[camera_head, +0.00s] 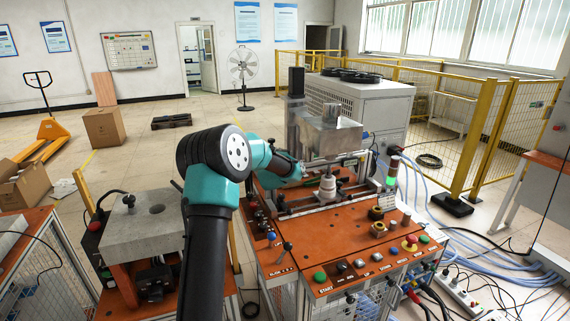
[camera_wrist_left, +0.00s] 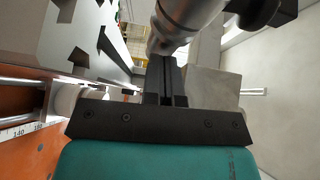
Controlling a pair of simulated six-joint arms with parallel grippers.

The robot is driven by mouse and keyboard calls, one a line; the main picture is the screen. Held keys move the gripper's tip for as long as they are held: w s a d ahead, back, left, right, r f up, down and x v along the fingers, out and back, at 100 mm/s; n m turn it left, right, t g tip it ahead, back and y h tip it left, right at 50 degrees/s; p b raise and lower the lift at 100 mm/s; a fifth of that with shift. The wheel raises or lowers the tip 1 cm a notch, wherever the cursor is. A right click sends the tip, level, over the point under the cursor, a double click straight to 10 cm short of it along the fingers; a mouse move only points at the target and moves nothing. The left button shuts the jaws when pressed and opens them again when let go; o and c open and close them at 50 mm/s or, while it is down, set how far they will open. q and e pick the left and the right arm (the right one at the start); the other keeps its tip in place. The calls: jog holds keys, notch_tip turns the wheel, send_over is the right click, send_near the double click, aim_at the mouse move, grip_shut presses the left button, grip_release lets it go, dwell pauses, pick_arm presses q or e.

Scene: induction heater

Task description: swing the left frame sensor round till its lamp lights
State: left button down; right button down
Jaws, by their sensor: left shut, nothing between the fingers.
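My left arm crosses the middle of the head view, and its teal wrist reaches over the left side of the orange-topped induction heater bench (camera_head: 330,253). My left gripper (camera_wrist_left: 166,66) is shut and empty; in the wrist view its two dark fingers lie together. A silvery cylinder (camera_wrist_left: 182,22) with a dark end piece is just beyond the fingertips; whether they touch it I cannot tell. I cannot make out the left frame sensor or its lamp for certain; my arm covers part of that side. My right gripper is not in view.
A metal box (camera_head: 335,137) stands over a pale stepped cone (camera_head: 327,187) on the bench. A signal tower (camera_head: 391,173) with a green light and a front row of buttons are to the right. A grey block (camera_head: 140,232) on a stand is at left. Yellow fencing (camera_head: 480,140) closes the right.

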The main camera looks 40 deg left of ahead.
pick_arm(q)
jog(key=s+d+r, duration=0.1)
jog(key=s+d, duration=0.8)
jog(key=d, duration=0.1)
jog(key=shift+s, duration=0.3)
jog(key=s+a+r+n+g+y, duration=0.2)
jog(key=s+a+n+g+y, duration=0.1)
jog(key=s+a, duration=0.4)
jog(key=shift+s+a+r+n+y, duration=0.2)
jog(key=shift+a+n+y, duration=0.2)
jog(key=shift+y, duration=0.4)
jog(key=x, duration=1.4)
jog(key=shift+f, duration=0.25)
